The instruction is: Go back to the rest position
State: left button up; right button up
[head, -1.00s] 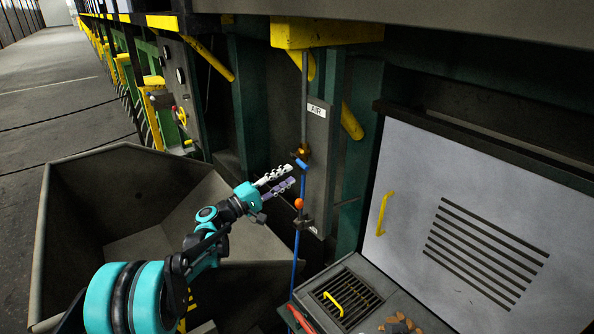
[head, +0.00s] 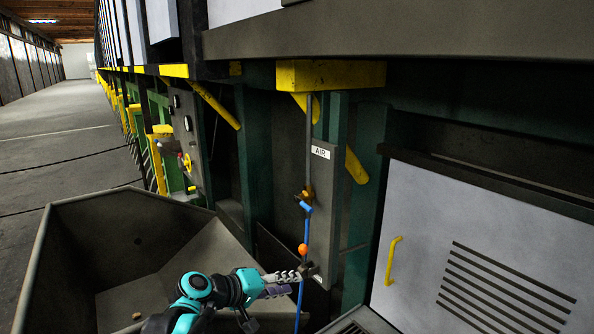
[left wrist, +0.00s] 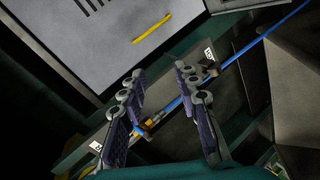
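My left gripper (head: 294,282) reaches in from the bottom of the head view. Its tips overlap the blue hose (head: 300,305) of the air line, below the orange ball (head: 303,249); I cannot tell if they touch. In the left wrist view my left gripper (left wrist: 153,88) has its two fingers well apart, with nothing gripped. The blue hose (left wrist: 235,63) runs behind and between them, with a gap I cannot judge. My right gripper is in neither view.
A grey panel marked AIR (head: 322,175) stands behind the hose. A large metal hopper (head: 100,215) is at lower left. A pale cabinet door (head: 440,230) with a yellow handle (head: 392,260) is at right. The walkway (head: 60,150) at far left is clear.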

pick_arm(q)
jog(key=s+a+f+m+y+b, duration=0.1)
jog(key=s+a+f+y+b, duration=0.2)
jog(key=s, duration=0.9)
jog(key=s+a+f+m+g+y+b, duration=0.1)
jog(key=s+a+f+m+y+b, duration=0.1)
jog(key=s+a+f+y, duration=0.5)
jog(key=s+a+f+b, duration=0.1)
jog(key=s+a+f, duration=0.4)
jog(key=f, duration=0.4)
jog(key=shift+m, duration=0.3)
jog(key=shift+s, duration=0.1)
